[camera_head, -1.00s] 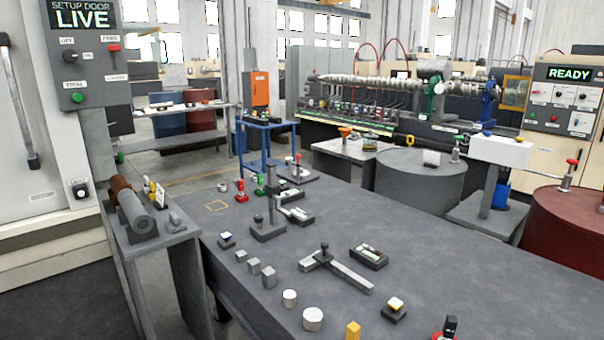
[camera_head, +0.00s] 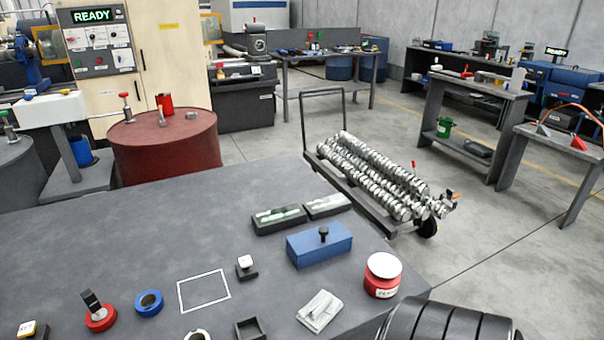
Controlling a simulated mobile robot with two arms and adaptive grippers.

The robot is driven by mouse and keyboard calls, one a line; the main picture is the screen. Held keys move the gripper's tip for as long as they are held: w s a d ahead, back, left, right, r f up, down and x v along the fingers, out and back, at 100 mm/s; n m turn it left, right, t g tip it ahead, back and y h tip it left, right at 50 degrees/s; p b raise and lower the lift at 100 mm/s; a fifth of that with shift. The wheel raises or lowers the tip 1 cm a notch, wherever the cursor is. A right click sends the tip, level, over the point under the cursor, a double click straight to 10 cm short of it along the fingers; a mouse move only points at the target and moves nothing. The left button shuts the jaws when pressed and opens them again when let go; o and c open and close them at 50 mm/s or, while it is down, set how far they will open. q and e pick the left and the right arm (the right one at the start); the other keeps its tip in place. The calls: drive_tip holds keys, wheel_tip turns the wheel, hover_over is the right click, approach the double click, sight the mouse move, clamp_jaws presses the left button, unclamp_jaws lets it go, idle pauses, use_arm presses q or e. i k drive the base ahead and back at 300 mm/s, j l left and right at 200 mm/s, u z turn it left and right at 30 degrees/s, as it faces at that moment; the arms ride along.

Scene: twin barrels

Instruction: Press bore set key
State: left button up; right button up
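No key that I can read as bore set shows. A small dark block with a pale top (camera_head: 246,266) stands on the grey bench (camera_head: 110,225) beside a white outlined square. A similar dark block with a yellow and white top (camera_head: 33,330) is at the lower left edge.
A blue box (camera_head: 319,245), red jar (camera_head: 382,276), blue ring (camera_head: 149,303) and red ring (camera_head: 101,319) are on the bench. A red drum (camera_head: 165,150) stands behind it. A cart (camera_head: 372,180) carries shiny shafts. Open floor lies right of the bench.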

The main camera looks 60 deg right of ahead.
sight(244, 262)
drive_tip(key=z, duration=1.3)
